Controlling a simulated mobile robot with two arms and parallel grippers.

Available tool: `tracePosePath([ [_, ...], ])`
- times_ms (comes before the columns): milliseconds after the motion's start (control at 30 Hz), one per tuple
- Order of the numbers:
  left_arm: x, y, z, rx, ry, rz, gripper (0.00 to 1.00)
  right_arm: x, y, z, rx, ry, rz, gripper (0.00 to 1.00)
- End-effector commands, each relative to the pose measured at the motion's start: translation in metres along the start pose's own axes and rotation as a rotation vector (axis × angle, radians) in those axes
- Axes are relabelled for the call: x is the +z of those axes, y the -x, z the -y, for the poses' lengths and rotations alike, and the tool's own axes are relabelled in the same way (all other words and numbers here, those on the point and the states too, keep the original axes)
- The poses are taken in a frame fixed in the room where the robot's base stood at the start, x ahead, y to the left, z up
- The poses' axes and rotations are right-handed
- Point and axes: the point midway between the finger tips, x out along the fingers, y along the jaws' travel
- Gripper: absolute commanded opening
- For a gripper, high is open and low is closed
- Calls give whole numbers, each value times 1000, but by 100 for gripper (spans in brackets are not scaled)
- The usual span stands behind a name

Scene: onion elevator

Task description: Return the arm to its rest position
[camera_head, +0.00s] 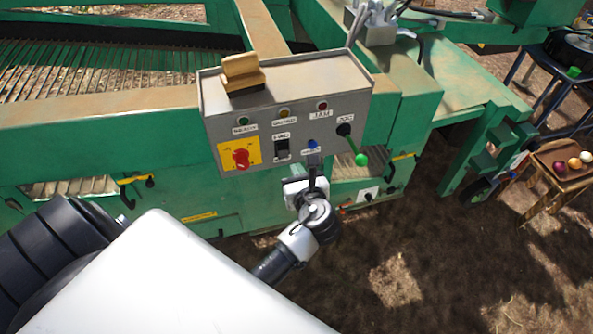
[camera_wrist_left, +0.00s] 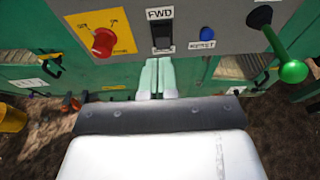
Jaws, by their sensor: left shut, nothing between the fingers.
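My left gripper (camera_head: 314,160) is in front of the lower edge of a grey control box (camera_head: 290,90), just below its blue button (camera_head: 312,143). In the left wrist view its two pale fingers (camera_wrist_left: 156,64) are together with nothing between them. Their tips point at the panel just below the black FWD switch (camera_wrist_left: 162,36), left of the blue RESET button (camera_wrist_left: 207,34). I cannot tell whether the tips touch the panel. My left arm reaches up from the bottom of the head view. My right gripper is not in view.
The box carries a red knob (camera_head: 241,157) on a yellow plate and a green-tipped joystick (camera_head: 361,159). A wooden block (camera_head: 241,74) sits on top. Green machinery (camera_head: 110,135) surrounds it. A small table (camera_head: 555,170) with onions stands right. Open dirt ground (camera_head: 430,265) lies lower right.

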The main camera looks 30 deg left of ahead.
Motion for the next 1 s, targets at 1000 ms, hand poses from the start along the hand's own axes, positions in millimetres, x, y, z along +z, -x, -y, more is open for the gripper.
tracePosePath([
  [1000,-401,75,-116,409,1044,-957,0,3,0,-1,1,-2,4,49],
])
